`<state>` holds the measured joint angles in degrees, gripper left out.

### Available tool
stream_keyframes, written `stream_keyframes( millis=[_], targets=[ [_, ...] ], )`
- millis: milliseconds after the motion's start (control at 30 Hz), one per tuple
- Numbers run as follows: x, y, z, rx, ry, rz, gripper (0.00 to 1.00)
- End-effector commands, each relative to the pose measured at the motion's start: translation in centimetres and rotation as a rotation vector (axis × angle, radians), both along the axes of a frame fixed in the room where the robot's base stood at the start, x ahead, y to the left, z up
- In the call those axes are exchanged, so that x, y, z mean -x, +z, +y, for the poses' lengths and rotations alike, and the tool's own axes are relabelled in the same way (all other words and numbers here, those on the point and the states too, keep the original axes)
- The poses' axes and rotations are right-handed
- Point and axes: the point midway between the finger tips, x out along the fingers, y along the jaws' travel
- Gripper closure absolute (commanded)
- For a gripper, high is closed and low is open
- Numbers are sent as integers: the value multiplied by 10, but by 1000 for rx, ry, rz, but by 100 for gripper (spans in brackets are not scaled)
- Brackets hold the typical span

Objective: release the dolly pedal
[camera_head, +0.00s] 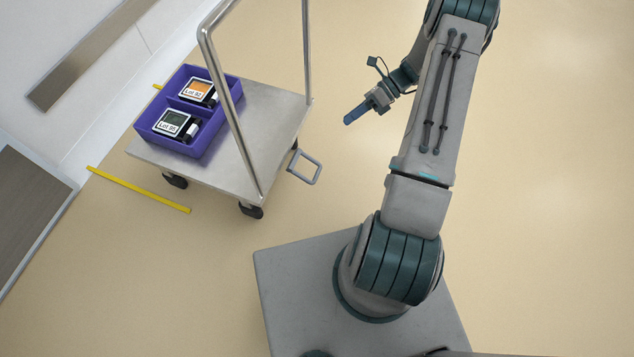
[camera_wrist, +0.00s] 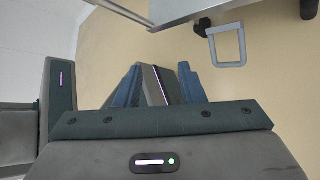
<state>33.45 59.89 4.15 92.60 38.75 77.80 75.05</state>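The dolly (camera_head: 262,107) is a steel platform cart with a tall tubular handle, standing left of my arm in the head view. Its pedal (camera_head: 304,167) is a grey square loop sticking out from the platform's edge near the handle. The pedal also shows at the upper right in the wrist view (camera_wrist: 229,62). Whether it is pressed or raised I cannot tell.
A purple tray (camera_head: 203,152) with two labelled boxes sits on the dolly. Yellow floor strips (camera_head: 140,190) lie near the dolly. The handle (camera_head: 232,100) rises beside the pedal. A dark panel (camera_head: 32,210) stands at the left. Floor right of my arm is clear.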

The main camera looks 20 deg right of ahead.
Motion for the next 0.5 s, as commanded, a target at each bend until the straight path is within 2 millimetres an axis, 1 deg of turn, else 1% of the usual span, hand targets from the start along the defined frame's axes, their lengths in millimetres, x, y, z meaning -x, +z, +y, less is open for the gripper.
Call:
stream_keyframes(
  millis=[33, 67, 100, 167, 200, 267, 300, 400, 500],
  targets=[
    [1, -43, -6, -40, -64, 63, 64],
    [1, -59, -8, -61, -101, 98, 64],
    [2, -80, -12, -93, -148, 148, 64],
    [3, -113, -16, -138, -218, 219, 64],
    [5, -134, -19, -171, -264, 267, 64],
    [8, -166, -23, -220, -330, 338, 64],
    [10, -186, -24, -253, -370, 384, 64],
    [17, -229, -28, -330, -459, 488, 64],
    [24, -262, -30, -393, -524, 568, 64]
  ],
)
